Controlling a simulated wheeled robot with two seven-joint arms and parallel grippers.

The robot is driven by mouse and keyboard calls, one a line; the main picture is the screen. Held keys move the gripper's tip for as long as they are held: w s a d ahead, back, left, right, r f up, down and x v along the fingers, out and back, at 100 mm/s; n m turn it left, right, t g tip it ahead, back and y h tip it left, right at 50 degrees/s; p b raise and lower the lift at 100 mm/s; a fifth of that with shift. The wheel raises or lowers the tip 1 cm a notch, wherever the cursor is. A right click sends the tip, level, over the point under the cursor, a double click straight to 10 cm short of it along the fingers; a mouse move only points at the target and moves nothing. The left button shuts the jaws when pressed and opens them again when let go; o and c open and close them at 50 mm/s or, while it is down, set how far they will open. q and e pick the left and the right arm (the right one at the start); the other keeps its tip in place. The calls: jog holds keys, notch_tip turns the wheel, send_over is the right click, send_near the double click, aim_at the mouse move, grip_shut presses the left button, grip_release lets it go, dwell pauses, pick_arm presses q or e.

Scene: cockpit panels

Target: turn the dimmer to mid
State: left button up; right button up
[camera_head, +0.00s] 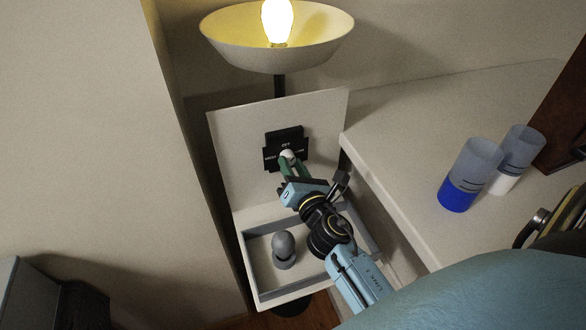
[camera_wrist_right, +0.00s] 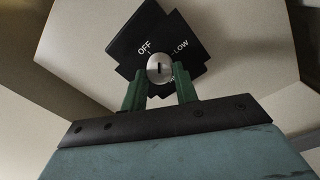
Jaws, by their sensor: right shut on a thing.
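The dimmer is a black plate (camera_head: 283,142) with a pale round knob (camera_head: 288,155) on an upright white panel (camera_head: 235,150). In the right wrist view the plate (camera_wrist_right: 190,32) reads "OFF" and "LOW", and other lettering is partly hidden by the knob and fingers. The knob (camera_wrist_right: 160,68) has a dark slot that stands about upright in this view. My right gripper (camera_head: 290,165) is shut on the knob, its green fingers on either side of it. The lamp bulb (camera_head: 278,22) above is lit. My left gripper is not in view.
A white tray (camera_head: 250,262) below the panel holds a grey rounded object (camera_head: 284,247). A white counter (camera_head: 400,150) on the right bears a blue-filled cup (camera_head: 466,180) and a white-filled cup (camera_head: 514,160). A wall is at left.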

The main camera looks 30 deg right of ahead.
jog(key=m, duration=0.4)
jog(key=shift+b, duration=0.3)
jog(key=m, duration=0.3)
jog(key=shift+m, duration=0.4)
jog(key=m, duration=0.3)
jog(key=shift+m+h, duration=0.3)
jog(key=shift+m, duration=0.1)
jog(key=m, duration=0.2)
jog(key=shift+a+r+m+p, duration=0.1)
jog(key=shift+m+p, duration=0.25)
jog(key=shift+m, duration=0.05)
jog(key=m+p, duration=0.1)
jog(key=m, duration=0.1)
jog(key=shift+m, duration=0.4)
jog(key=m+p, duration=0.1)
jog(key=m, duration=0.2)
jog(key=shift+r+m+p, duration=0.1)
jog(key=shift+m+p, duration=0.2)
jog(key=shift+p, duration=0.05)
jog(key=m+p, duration=0.2)
jog(key=m, duration=0.2)
jog(key=shift+m+h, duration=0.3)
jog(key=shift+m+p, duration=0.9)
jog(key=shift+m, duration=0.6)
